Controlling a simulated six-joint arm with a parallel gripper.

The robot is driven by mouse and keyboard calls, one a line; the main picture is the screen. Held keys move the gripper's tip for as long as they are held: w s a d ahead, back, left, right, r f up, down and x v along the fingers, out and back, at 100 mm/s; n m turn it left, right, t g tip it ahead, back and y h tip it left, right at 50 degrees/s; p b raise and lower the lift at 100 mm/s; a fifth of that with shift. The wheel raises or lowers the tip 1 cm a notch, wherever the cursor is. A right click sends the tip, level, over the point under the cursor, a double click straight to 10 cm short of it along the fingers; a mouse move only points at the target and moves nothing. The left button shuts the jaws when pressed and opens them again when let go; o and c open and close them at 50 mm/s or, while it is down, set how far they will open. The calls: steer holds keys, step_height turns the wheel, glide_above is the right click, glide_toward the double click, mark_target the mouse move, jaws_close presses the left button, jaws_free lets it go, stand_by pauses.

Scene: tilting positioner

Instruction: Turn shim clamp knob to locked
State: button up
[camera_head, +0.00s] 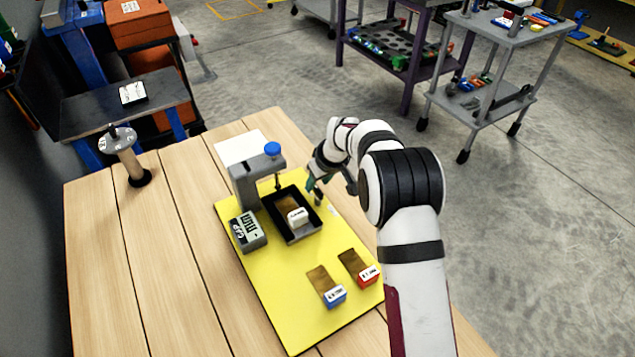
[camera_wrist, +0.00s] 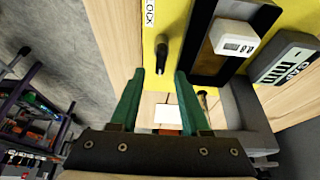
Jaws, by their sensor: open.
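A small black knob (camera_wrist: 162,52) stands on the yellow board (camera_head: 255,290), beside the black tray (camera_wrist: 205,65). A white label (camera_wrist: 149,12) with partly visible lettering lies past it. In the wrist view, my gripper (camera_wrist: 158,76) has its green fingers apart, with the knob just beyond and between the tips; contact cannot be told. In the head view, my gripper (camera_head: 314,186) is at the tray's right side. The tray (camera_head: 309,231) holds a brass shim with a white labelled block (camera_head: 298,217). A grey clamp frame (camera_head: 246,185) with a blue top knob (camera_head: 272,149) stands behind it.
A grey marked block (camera_head: 248,231) sits left of the tray. Blue-ended (camera_head: 335,297) and red-ended (camera_head: 368,276) shims lie at the front of the board. A round dial post (camera_head: 125,155) stands at the table's left. The table's left side is mostly clear.

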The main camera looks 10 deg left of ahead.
steer(key=shift+x, duration=1.05)
jaws_close()
